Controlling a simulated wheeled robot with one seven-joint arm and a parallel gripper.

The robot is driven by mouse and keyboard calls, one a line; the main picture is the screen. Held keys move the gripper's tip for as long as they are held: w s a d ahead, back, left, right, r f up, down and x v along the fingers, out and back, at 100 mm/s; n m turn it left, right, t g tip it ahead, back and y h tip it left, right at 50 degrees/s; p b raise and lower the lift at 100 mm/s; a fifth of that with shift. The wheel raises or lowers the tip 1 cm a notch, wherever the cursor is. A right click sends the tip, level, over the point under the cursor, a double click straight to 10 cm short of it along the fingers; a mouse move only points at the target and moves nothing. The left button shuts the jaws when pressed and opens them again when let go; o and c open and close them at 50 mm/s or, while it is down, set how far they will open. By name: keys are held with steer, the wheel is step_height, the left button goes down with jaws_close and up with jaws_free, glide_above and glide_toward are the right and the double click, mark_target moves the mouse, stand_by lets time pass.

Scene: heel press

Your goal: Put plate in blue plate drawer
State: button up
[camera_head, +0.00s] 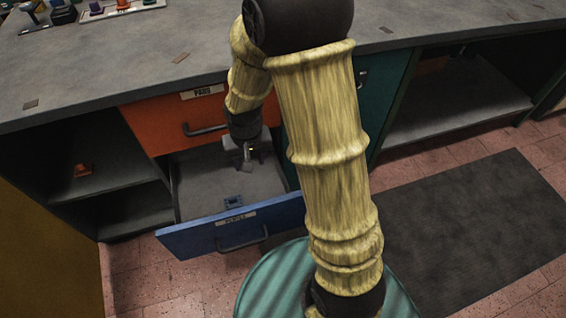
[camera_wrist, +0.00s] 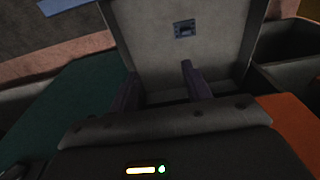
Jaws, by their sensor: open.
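The blue plate drawer (camera_head: 190,242) is pulled open, with a label and a dark handle on its front. A small dark blue plate (camera_head: 233,202) lies flat on the grey drawer floor close to the front panel. It also shows in the wrist view (camera_wrist: 185,29), near the top, apart from my fingers. My gripper (camera_head: 248,162) is inside or just above the drawer, farther back than the plate. In the wrist view, the two fingers (camera_wrist: 160,78) are spread with nothing visible between them. My arm hides the drawer's right side in the head view.
A closed orange drawer (camera_head: 150,128) is directly above. The grey worktop (camera_head: 120,60) carries a tray of small parts (camera_head: 118,8) at the back. Open shelves on the left hold an orange piece (camera_head: 82,170). A dark mat (camera_head: 480,225) covers the floor at right.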

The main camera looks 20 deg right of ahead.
steer(key=s+d+r+t, duration=0.1)
steer(key=s+d+r, duration=0.5)
steer(key=s, duration=0.3)
steer(key=shift+d+r, duration=0.2)
steer(key=shift+r, duration=0.3)
steer(key=shift+s, duration=0.1)
stand_by(0.3)
